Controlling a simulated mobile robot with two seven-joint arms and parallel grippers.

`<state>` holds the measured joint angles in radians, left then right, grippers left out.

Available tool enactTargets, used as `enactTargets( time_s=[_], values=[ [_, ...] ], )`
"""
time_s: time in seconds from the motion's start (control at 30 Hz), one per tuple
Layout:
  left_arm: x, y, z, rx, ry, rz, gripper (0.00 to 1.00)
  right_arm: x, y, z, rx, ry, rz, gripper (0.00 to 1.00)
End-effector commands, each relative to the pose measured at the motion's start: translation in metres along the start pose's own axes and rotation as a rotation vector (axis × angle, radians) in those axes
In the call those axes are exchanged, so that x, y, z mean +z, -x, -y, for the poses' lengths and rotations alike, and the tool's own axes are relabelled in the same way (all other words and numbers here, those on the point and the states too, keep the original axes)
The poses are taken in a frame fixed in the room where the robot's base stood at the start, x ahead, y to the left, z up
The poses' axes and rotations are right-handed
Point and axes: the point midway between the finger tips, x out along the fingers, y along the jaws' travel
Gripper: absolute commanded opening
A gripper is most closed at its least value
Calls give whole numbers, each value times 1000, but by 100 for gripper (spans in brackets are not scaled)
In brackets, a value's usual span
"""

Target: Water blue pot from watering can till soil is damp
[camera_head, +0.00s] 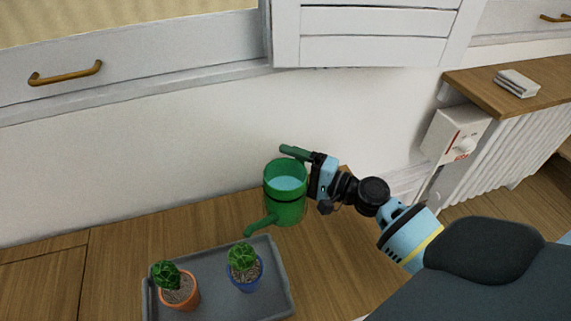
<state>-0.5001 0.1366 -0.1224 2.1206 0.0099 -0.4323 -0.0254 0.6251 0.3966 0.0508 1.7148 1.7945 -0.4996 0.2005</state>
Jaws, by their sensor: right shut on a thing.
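A green watering can (285,207) with light blue water inside is near the middle of the head view. My right gripper (311,172) is shut on the watering can at its handle side, to the right. The can's spout points down and left, its tip close to the blue pot. The blue pot (246,284) holds a green succulent and stands on a grey tray (219,308). No water stream shows. I cannot tell whether the soil in the blue pot is damp. My left gripper is not in view.
An orange pot (181,297) with another succulent stands left of the blue pot on the tray. The wooden surface (345,255) right of the tray is bare. A white wall (150,160) rises behind, with a white box (455,135) and radiator at right.

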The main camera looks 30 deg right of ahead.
Motion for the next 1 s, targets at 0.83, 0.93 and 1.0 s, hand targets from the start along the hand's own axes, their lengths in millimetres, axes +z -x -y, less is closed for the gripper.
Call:
enactTargets(
  time_s=[0.83,0.93,1.0],
  values=[
    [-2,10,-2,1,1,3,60,-2,0,22,-6,81,0,34],
    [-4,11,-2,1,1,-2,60,-3,0,24,-6,94,0,34],
    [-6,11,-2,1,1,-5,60,-3,0,26,-6,103,0,34]
  ],
)
